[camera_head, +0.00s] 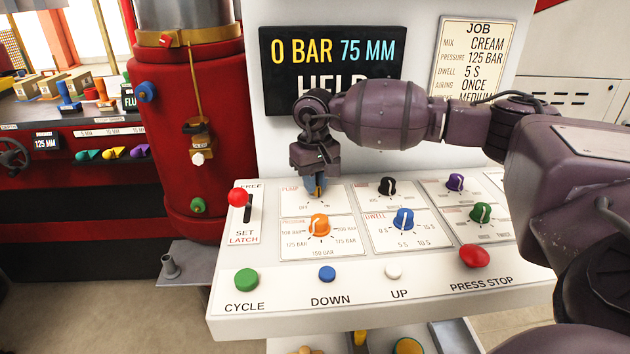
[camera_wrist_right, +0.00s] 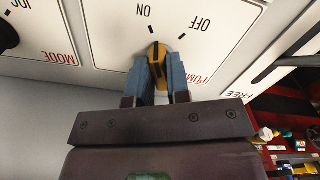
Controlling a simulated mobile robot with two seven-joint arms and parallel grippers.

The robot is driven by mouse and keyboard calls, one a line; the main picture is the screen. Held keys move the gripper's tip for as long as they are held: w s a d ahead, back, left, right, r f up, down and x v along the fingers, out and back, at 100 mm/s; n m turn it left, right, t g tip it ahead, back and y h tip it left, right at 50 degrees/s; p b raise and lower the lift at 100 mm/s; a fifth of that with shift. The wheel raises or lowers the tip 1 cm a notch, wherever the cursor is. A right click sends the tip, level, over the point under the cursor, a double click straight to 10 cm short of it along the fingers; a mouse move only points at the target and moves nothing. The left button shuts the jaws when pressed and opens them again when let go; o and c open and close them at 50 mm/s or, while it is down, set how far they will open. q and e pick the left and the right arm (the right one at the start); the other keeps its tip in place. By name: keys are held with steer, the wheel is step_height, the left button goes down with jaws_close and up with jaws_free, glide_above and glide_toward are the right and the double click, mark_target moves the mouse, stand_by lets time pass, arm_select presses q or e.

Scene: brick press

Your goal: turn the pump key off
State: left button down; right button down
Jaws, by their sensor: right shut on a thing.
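The yellow pump key (camera_wrist_right: 157,56) sits on the PUMP plate (camera_wrist_right: 215,45), which shows upside down in the right wrist view. Its dark line points up toward the marks and looks closer to the ON tick than the OFF tick. My right gripper (camera_wrist_right: 158,78) is shut on the key, with a blue finger on each side. In the head view my right gripper (camera_head: 318,187) reaches down to the PUMP plate (camera_head: 290,200) at the panel's upper left and hides most of the key. My left gripper is not in view.
The display (camera_head: 330,55) reads 0 BAR 75 MM, with HELD partly covered by my arm. Close by are the orange pressure knob (camera_head: 319,225), black mode knob (camera_head: 388,188), blue dwell knob (camera_head: 403,219) and red-topped latch lever (camera_head: 238,197). Buttons, including red PRESS STOP (camera_head: 474,256), line the front.

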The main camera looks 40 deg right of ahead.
steer(key=m, duration=0.7)
steer(key=shift+w+r, duration=0.1)
steer(key=m, duration=0.2)
steer(key=shift+a+m+p, duration=0.1)
steer(key=shift+m+p, duration=0.2)
steer(key=shift+m, duration=0.7)
steer(key=c, duration=1.2)
jaws_free()
steer(key=shift+c, duration=0.2)
steer(key=shift+o, duration=0.8)
